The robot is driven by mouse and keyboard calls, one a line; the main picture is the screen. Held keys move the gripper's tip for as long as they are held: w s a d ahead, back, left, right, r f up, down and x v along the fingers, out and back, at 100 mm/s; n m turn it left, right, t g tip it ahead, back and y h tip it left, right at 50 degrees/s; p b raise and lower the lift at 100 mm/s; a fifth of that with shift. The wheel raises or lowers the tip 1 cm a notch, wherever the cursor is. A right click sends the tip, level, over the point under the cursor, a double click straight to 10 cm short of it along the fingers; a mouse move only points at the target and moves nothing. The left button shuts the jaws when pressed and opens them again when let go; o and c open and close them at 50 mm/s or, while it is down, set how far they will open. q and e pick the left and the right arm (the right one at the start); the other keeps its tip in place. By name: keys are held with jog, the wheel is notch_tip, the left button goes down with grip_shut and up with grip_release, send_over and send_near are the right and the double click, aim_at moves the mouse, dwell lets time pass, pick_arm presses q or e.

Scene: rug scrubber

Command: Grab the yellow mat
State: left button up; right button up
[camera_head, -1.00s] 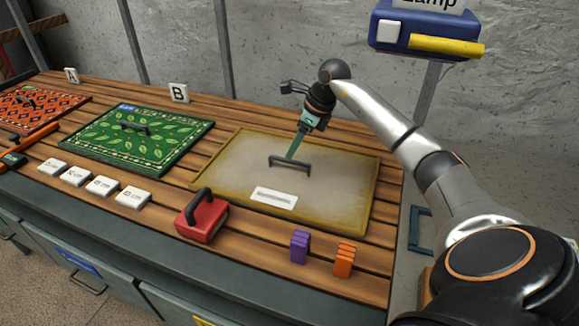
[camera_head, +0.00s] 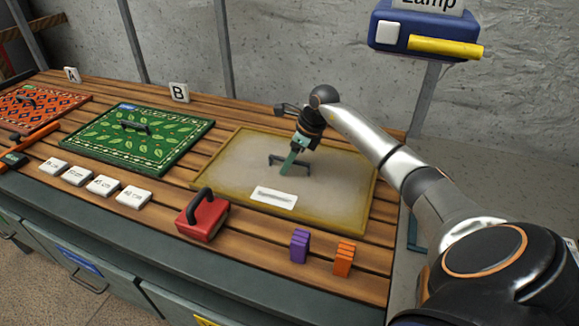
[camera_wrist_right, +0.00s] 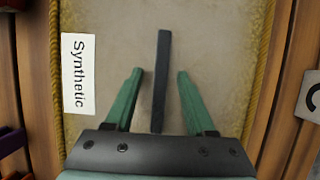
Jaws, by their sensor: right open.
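The yellow mat (camera_head: 335,205) lies flat on the slatted table, with a dusty beige middle, a yellow border and a white label (camera_head: 273,197). In the right wrist view the label on the mat (camera_wrist_right: 235,45) reads "Synthetic". A dark handle (camera_head: 274,160) stands on the middle of the mat. My right gripper (camera_head: 286,172) is at the handle, pointing down. In the right wrist view my right gripper (camera_wrist_right: 160,78) is open, with one green finger on each side of the dark handle (camera_wrist_right: 162,75), with gaps between.
A red block with a dark handle (camera_head: 203,218), a purple piece (camera_head: 299,245) and an orange piece (camera_head: 344,258) stand in front of the mat. A green leaf-patterned mat (camera_head: 150,150) lies to the left. A blue lamp box (camera_head: 420,35) hangs at upper right.

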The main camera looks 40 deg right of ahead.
jog(key=shift+f, duration=0.15)
jog(key=shift+c, duration=0.2)
grip_shut()
dwell(1.1)
